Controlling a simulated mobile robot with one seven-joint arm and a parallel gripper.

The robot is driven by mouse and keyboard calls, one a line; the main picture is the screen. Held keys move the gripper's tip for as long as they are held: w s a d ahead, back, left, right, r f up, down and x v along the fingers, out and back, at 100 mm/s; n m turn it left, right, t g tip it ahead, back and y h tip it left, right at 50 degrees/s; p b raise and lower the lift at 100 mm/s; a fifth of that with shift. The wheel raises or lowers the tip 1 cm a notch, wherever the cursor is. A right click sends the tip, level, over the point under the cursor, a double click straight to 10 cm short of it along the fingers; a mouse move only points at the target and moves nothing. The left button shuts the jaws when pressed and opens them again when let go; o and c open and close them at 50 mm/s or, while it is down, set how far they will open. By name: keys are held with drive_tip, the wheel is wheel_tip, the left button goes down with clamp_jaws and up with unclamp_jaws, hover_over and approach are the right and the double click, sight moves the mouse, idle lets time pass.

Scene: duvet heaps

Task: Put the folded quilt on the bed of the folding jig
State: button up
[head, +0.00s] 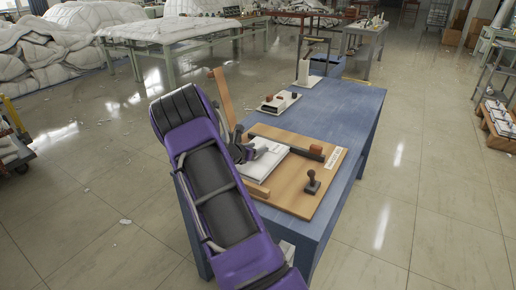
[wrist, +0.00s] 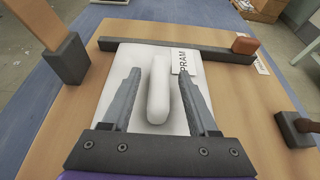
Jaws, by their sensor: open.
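The folded quilt (head: 264,168) is a small white flat bundle lying on the wooden board of the folding jig (head: 287,192). In the wrist view the quilt (wrist: 113,88) has a raised white ridge along its middle and a label reading "PRAM" (wrist: 184,61). Its far edge lies close to the jig's dark bar (wrist: 175,50). My gripper (wrist: 159,73) is open, with one finger on each side of the ridge and a gap to both. In the head view my gripper (head: 243,152) is at the quilt's left part, partly hidden by my arm.
A white tray (head: 279,103) stands farther back on the blue table (head: 348,120). White duvet heaps (head: 45,55) lie far left.

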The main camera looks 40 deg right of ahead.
drive_tip(key=v, duration=1.1)
